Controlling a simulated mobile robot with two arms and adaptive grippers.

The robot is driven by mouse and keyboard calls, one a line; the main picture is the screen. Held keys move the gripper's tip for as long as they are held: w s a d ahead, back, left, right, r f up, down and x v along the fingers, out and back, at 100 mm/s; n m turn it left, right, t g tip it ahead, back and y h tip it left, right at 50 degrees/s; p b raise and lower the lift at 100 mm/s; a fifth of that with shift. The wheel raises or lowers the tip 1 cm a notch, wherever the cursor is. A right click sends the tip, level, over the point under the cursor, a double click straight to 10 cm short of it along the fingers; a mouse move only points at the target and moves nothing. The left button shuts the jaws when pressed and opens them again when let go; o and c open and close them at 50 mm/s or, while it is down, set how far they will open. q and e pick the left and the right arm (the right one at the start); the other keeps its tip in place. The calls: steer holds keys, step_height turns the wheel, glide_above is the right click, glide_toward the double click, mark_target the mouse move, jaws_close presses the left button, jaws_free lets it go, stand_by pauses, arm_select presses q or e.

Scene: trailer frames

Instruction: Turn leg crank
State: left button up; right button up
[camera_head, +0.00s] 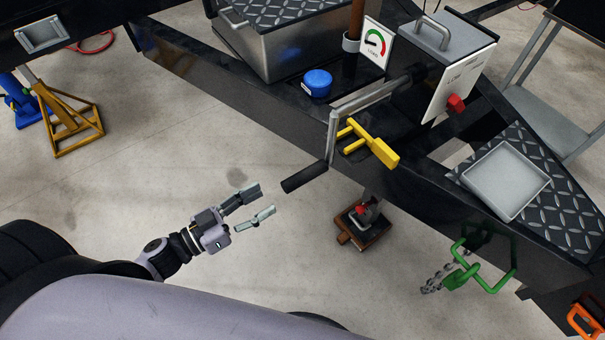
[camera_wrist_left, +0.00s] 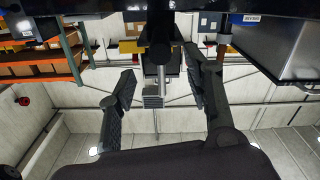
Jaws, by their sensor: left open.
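The handle points down-left toward my left gripper (camera_head: 266,199). My left gripper is open and empty, its two pale fingertips a short way left of the handle's end and apart from it. In the left wrist view the open fingers (camera_wrist_left: 160,62) spread to either side of a dark and grey part; I cannot tell for sure which part that is. My right gripper is not in view.
A grey box with a red knob (camera_head: 456,103) and a blue cap (camera_head: 317,82) are on the frame. A jack foot (camera_head: 361,222) stands below. Yellow jack stand (camera_head: 70,120) at left; open floor around the gripper.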

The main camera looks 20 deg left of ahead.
mark_target(304, 176)
arm_select(q)
steer(key=x, duration=1.2)
steer(key=shift+w+d+p, duration=0.2)
steer(key=shift+d+p, duration=0.05)
steer(key=shift+p, duration=0.15)
steer(key=shift+c, duration=0.5)
jaws_close()
